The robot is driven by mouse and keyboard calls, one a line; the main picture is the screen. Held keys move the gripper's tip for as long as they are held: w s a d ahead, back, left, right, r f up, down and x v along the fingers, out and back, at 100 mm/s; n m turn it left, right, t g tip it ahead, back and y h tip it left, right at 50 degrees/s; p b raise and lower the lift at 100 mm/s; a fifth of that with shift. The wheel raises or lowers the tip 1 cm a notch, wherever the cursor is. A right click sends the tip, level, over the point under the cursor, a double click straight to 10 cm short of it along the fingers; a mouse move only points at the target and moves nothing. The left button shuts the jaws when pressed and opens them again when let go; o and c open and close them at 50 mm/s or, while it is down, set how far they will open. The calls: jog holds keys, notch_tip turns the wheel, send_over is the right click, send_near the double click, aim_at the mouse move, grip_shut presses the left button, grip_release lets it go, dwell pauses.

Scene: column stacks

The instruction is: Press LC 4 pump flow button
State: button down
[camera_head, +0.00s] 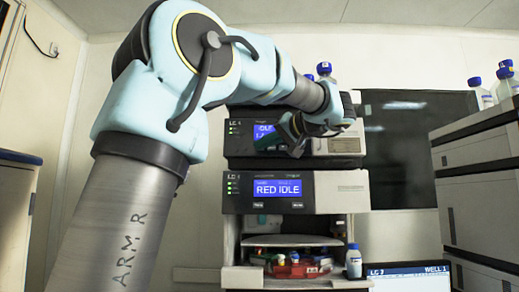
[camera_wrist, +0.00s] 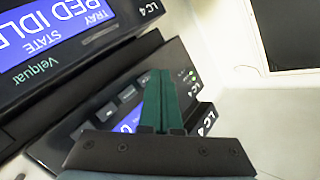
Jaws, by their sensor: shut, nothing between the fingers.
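The upper LC 4 unit (camera_head: 340,144) has a blue screen (camera_head: 264,137), partly hidden by my gripper in the head view. The wrist view is turned over and shows this unit's face with a row of small dark buttons (camera_wrist: 108,111), a blue screen (camera_wrist: 128,122) and green lights (camera_wrist: 192,76). The button labels are too small to read, so I cannot tell which is pump flow. My gripper (camera_wrist: 159,72) has its green fingers together and empty, in front of this panel. It also shows in the head view (camera_head: 297,152). Contact with a button cannot be told.
The LC 4 unit below (camera_head: 318,205) reads RED IDLE, with an open bay holding vials beneath. A blue-capped bottle (camera_head: 353,262) stands at the bay's right. A laptop screen (camera_head: 405,275) reads LC 3. Dark-topped cabinets (camera_head: 480,160) stand at right.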

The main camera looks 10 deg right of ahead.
jog(key=shift+w, duration=0.1)
dwell(0.3)
jog(key=shift+w, duration=0.3)
jog(key=shift+w+d, duration=0.15)
jog(key=shift+w, duration=0.3)
dwell(0.6)
jog(key=shift+s, duration=0.1)
jog(key=shift+s+a+b, duration=0.2)
jog(key=shift+s+b, duration=0.55)
jog(key=shift+b, duration=0.1)
jog(key=shift+s, duration=0.1)
jog(key=s+b, duration=0.1)
jog(key=s, duration=0.1)
jog(key=s+a+b, duration=0.1)
jog(key=s+b, duration=0.1)
jog(key=shift+s, duration=0.35)
